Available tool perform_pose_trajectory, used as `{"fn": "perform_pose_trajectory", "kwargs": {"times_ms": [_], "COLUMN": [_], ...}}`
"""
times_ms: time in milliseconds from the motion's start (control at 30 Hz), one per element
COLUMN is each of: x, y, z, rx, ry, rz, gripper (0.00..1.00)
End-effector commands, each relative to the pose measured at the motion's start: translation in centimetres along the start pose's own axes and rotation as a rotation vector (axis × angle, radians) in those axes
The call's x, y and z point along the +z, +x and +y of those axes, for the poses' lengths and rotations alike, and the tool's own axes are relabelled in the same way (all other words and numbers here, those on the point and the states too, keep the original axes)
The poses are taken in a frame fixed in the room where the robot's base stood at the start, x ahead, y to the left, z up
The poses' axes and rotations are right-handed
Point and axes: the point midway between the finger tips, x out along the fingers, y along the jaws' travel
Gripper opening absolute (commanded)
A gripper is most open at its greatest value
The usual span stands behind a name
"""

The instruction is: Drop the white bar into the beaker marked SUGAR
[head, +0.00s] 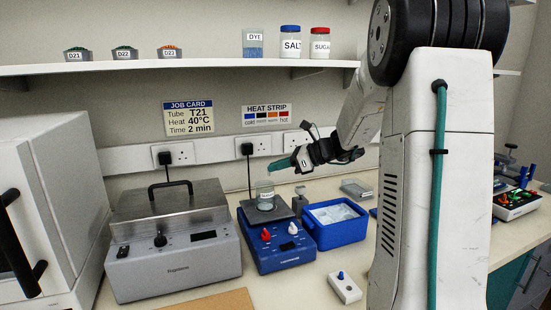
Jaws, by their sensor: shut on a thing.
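A clear glass beaker (265,197) stands upright on the dark top plate of the blue stirrer (275,244). It has a pale label, too small to read for certain. My gripper (275,168) is above the beaker and a little to its right, with its green fingers reaching left and slightly down, apart from the beaker. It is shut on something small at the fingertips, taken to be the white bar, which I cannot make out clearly. A red-lidded jar (320,44) on the shelf reads SUGAR.
A grey lidded bath (172,250) stands close left of the stirrer. A blue tub (336,233) with pale contents is close on its right. A white box with a blue button (344,288) lies in front. The shelf (180,67) runs above.

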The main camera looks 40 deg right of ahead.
Motion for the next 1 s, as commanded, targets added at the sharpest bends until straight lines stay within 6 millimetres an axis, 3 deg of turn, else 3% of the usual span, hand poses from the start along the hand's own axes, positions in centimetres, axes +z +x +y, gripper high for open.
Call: {"fn": "perform_pose_trajectory", "kwargs": {"times_ms": [300,633,700,733,1000], "x": [-2.5,-2.7,-2.7,-2.7,-2.7], "y": [1.3,1.4,1.4,1.4,1.4], "z": [0.2,0.2,0.2,0.2,0.2], "rx": [0.005,0.005,0.005,0.005,0.005], "ry": [0.000,-0.001,-0.002,-0.002,-0.002], "rz": [0.000,0.000,0.000,0.000,0.000], "gripper": [0.00,0.00,0.27,0.33,0.33]}}
